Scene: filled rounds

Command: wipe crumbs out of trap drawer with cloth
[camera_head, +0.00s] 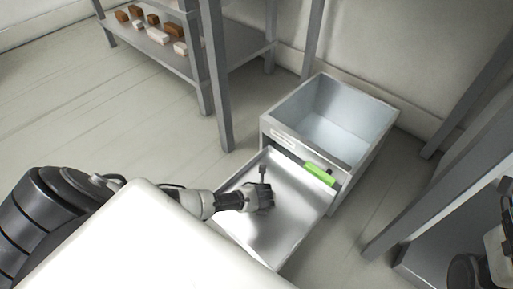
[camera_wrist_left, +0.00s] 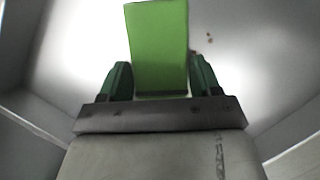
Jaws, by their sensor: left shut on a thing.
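The trap drawer (camera_head: 290,230), a shallow metal tray, is pulled out from a grey box. My left gripper (camera_head: 262,180) is over the drawer in the head view. The left wrist view shows its fingers (camera_wrist_left: 160,85) shut on a flat bright green cloth (camera_wrist_left: 158,45) that sticks out ahead of them. In the head view, a bright green piece (camera_head: 320,174) shows at the drawer's box end; I cannot tell if it is the held cloth. A few small brown crumbs (camera_wrist_left: 209,38) show right of the cloth in the left wrist view.
The grey metal box (camera_head: 377,140) has an open top and stands behind the drawer. A grey shelf (camera_head: 235,55) at the upper left carries several brown and white blocks (camera_head: 157,34). Metal legs stand at the right.

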